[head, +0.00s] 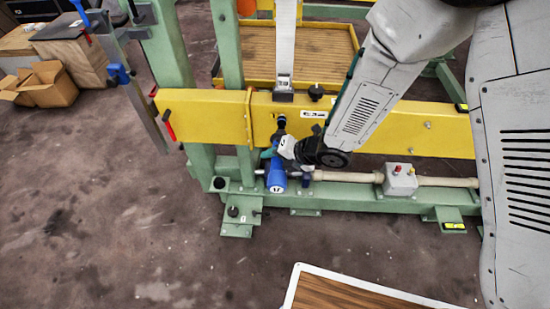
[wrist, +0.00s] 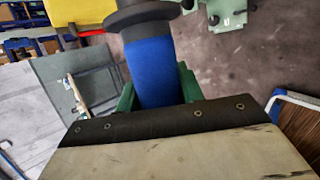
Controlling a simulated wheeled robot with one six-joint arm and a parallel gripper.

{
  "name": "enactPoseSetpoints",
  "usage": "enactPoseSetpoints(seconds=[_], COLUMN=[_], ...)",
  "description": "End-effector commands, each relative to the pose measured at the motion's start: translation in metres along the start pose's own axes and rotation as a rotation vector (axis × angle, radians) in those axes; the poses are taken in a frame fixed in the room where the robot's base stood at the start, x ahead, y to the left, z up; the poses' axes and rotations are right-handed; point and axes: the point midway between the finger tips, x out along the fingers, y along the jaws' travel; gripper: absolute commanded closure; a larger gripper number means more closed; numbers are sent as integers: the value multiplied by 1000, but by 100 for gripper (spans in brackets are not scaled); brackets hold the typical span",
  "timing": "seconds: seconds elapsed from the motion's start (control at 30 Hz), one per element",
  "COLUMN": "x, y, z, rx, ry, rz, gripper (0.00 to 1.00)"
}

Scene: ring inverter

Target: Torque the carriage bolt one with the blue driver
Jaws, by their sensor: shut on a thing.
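The blue driver (head: 276,176) is in my gripper (head: 274,157), in front of the yellow beam (head: 205,115). Its blue body points down toward the camera, and its dark head reaches up to the beam's face near a dark fitting (head: 281,121). I cannot tell whether the head sits on a bolt there. In the wrist view the blue handle (wrist: 155,70) stands between the green fingers (wrist: 157,92), with a black collar above it. Small bolt heads (head: 427,125) show on the beam's right part. I cannot tell which is carriage bolt one.
A white vertical strap or post (head: 285,45) meets the beam's top beside a black knob (head: 316,92). A beige pipe with a grey button box (head: 400,180) runs below the beam. Green frame posts (head: 160,45) stand left.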

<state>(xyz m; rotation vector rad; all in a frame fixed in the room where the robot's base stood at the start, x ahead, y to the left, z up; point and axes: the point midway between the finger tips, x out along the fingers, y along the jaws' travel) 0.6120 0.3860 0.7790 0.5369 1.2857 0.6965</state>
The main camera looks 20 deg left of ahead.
Motion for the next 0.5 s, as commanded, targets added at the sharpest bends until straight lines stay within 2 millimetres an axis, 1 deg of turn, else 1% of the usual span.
enactPoseSetpoints(seconds=[0.5], x=[2], y=[1], z=[7], rx=[0], ry=[-1], rz=[2], gripper=[92])
